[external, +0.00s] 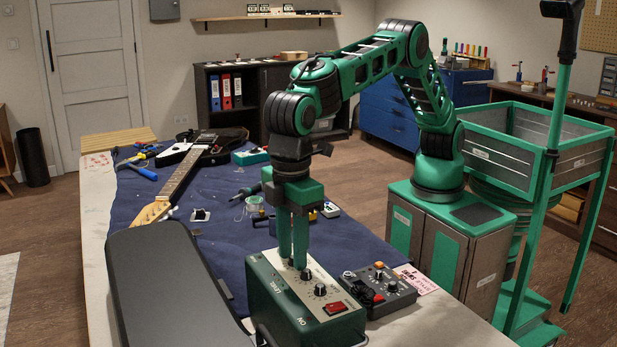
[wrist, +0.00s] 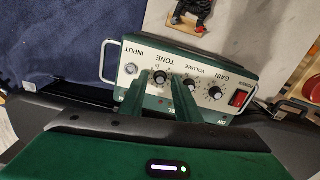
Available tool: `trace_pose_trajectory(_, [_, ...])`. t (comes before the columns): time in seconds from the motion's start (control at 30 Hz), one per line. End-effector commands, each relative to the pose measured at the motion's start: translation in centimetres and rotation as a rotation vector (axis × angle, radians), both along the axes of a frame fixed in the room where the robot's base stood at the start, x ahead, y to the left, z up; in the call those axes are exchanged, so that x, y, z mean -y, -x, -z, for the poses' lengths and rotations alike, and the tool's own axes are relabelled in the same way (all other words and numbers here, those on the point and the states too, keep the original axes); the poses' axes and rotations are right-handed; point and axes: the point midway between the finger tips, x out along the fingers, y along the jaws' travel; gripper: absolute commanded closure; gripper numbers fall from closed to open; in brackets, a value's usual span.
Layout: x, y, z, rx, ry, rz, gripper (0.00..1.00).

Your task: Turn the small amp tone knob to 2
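The small amp is a green box with a control panel on top (external: 333,318); it also shows in the wrist view (wrist: 195,60). The dark tone knob (wrist: 160,77) sits beside the printed word TONE, which appears upside down. My gripper (wrist: 158,80) points down with one finger on either side of this knob. A gap shows between each finger and the knob, so the gripper looks open around it. In the external view my gripper (external: 294,262) is at the panel and hides the tone knob. The knob's exact pointer reading is too small to tell.
The volume knob (wrist: 187,87) is close beside the right finger. The gain knob (wrist: 215,93) and red power switch (wrist: 240,98) lie farther right. A dark pedal (external: 378,287) stands beside the amp. A black case (external: 170,285) and a guitar (external: 180,180) lie left.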

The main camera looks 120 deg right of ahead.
Motion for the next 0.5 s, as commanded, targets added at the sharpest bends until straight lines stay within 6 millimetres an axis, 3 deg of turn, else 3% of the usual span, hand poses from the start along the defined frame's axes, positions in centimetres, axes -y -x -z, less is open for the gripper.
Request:
trace_pose_trajectory(0.03, [0.01,0.00,-0.01,0.000,0.000,0.000,0.84])
trace_pose_trajectory(0.1, [0.01,-0.01,-0.01,0.000,0.000,0.000,1.00])
trace_pose_trajectory(0.5, [0.06,-0.04,-0.03,0.000,0.001,-0.118,1.00])
